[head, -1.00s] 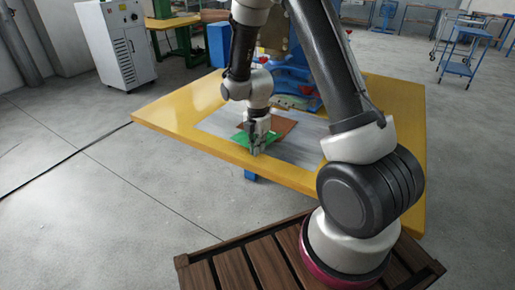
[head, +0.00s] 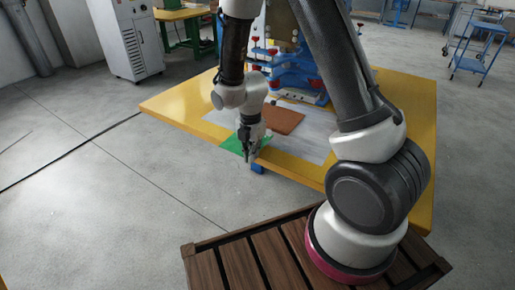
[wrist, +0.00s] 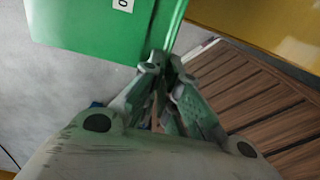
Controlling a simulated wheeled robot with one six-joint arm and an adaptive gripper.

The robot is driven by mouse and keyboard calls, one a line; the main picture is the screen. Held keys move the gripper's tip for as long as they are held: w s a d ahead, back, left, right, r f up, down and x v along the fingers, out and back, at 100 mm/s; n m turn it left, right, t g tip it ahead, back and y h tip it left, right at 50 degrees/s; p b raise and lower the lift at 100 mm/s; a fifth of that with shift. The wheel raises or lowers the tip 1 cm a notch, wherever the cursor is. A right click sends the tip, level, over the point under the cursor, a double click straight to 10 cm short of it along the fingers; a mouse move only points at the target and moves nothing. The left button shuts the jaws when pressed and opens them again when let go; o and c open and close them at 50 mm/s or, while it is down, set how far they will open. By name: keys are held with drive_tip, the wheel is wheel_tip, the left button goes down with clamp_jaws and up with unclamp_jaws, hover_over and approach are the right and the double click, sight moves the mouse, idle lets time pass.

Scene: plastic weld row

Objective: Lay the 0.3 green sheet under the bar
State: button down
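The green sheet (head: 232,143) is at the front edge of the table in the head view. It fills the upper left of the wrist view (wrist: 85,35), with a white label showing a "0" and the rest cut off. My gripper (head: 246,153) is shut on the sheet's near edge; the fingertips (wrist: 160,62) meet at that edge in the wrist view. The sheet appears raised off the table. The blue machine (head: 290,78) with red knobs stands behind, partly hidden by my arm; its bar cannot be made out clearly.
A brown sheet (head: 281,121) lies on the grey mat (head: 308,138) in front of the machine. The yellow table (head: 180,106) has free room at its left. A white cabinet (head: 125,40) and a blue trolley (head: 480,45) stand farther off.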

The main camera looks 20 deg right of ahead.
drive_tip(key=s+a, duration=0.5)
drive_tip(key=a, duration=0.1)
drive_tip(key=shift+a, duration=0.4)
idle(0.4)
wheel_tip(320, 180, up, 3)
drive_tip(key=m, duration=2.3)
hover_over(237, 150)
drive_tip(key=s+d, duration=0.1)
drive_tip(key=d, duration=0.2)
drive_tip(key=shift+s+a, duration=0.1)
drive_tip(key=shift+s, duration=0.05)
drive_tip(key=d, duration=0.2)
drive_tip(key=w+d+m, duration=0.1)
drive_tip(key=d, duration=0.1)
drive_tip(key=w+d+m, duration=0.1)
drive_tip(key=d, duration=0.2)
drive_tip(key=shift+w+d+r, duration=0.1)
drive_tip(key=shift+w+r, duration=0.05)
drive_tip(key=shift+w, duration=0.05)
